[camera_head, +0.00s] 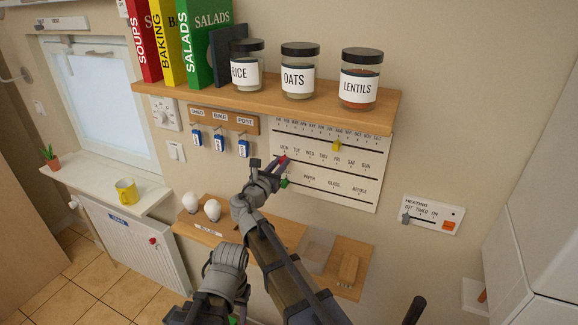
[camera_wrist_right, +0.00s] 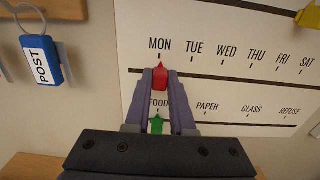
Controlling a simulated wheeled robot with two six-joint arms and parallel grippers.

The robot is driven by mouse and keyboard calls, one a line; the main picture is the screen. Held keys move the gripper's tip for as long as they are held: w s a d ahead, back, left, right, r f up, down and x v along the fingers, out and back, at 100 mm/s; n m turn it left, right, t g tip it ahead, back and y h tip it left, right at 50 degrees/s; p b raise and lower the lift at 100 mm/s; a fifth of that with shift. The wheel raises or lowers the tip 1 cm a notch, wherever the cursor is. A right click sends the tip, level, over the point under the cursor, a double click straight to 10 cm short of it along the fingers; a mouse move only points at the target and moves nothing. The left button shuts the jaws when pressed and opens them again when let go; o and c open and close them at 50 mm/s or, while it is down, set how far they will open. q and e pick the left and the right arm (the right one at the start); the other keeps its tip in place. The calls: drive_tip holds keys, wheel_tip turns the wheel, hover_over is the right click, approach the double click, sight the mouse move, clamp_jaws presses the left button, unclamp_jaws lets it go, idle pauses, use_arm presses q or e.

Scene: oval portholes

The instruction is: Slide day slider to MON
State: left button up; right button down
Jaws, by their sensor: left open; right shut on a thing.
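The white wall board (camera_head: 372,190) has a day row reading MON to SUN. The red day slider (camera_wrist_right: 160,78) sits on the day track with its pointer beneath the MON label (camera_wrist_right: 160,45), about in line with its tick. My right gripper (camera_head: 281,160) is shut on the red slider, one finger on each side of it in the right wrist view. My left gripper (camera_head: 226,268) is low in the head view, well away from the board; its fingers are hard to make out.
A green slider (camera_wrist_right: 158,124) is near FOOD on the row below. A yellow slider (camera_head: 336,145) is on the month row above. A blue POST key tag (camera_head: 243,148) hangs left of the board. A shelf (camera_head: 265,98) with jars is above; a lower shelf (camera_head: 345,262) juts out below.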

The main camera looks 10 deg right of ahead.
drive_tip(key=shift+w+a, duration=0.15)
drive_tip(key=shift+a, duration=0.2)
drive_tip(key=c, duration=0.8)
unclamp_jaws()
drive_tip(key=shift+a, duration=0.1)
drive_tip(key=shift+o, duration=0.2)
